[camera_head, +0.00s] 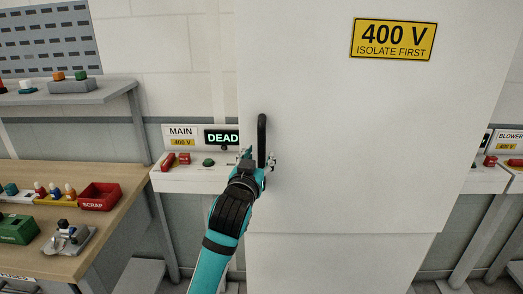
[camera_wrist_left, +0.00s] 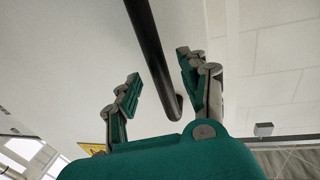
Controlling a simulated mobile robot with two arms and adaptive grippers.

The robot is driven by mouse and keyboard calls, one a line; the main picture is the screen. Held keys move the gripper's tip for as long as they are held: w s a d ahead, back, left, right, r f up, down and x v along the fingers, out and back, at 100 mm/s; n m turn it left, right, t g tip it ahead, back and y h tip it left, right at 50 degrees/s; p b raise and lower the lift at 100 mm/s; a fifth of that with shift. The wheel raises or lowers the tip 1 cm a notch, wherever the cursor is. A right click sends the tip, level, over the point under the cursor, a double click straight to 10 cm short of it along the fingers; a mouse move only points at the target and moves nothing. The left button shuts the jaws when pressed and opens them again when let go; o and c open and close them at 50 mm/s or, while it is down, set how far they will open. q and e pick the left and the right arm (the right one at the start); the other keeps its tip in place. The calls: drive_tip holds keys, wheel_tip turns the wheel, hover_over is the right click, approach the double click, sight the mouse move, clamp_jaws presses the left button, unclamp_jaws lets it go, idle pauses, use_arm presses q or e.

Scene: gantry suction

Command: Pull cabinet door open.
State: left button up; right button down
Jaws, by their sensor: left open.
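The white cabinet door (camera_head: 350,140) fills the middle of the head view and looks shut. A black vertical bar handle (camera_head: 262,138) is near its left edge. My left gripper (camera_head: 260,160) is at the lower part of the handle. In the left wrist view the black handle (camera_wrist_left: 150,50) runs between the two spread fingers of my left gripper (camera_wrist_left: 160,92). The fingers are open, one on each side of the bar, with a gap on both sides. The lower end of the handle shows near the palm. My right gripper is not in view.
A "400 V" yellow sign (camera_head: 394,39) is on the door. Left of the cabinet is a MAIN panel (camera_head: 181,135) with a "DEAD" display (camera_head: 222,138). A wooden bench (camera_head: 100,225) at left holds a red scrap bin (camera_head: 99,196). A BLOWER panel (camera_head: 509,140) is at right.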

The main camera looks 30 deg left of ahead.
sight(261, 155)
use_arm(q)
drive_tip(key=shift+x, duration=1.5)
clamp_jaws()
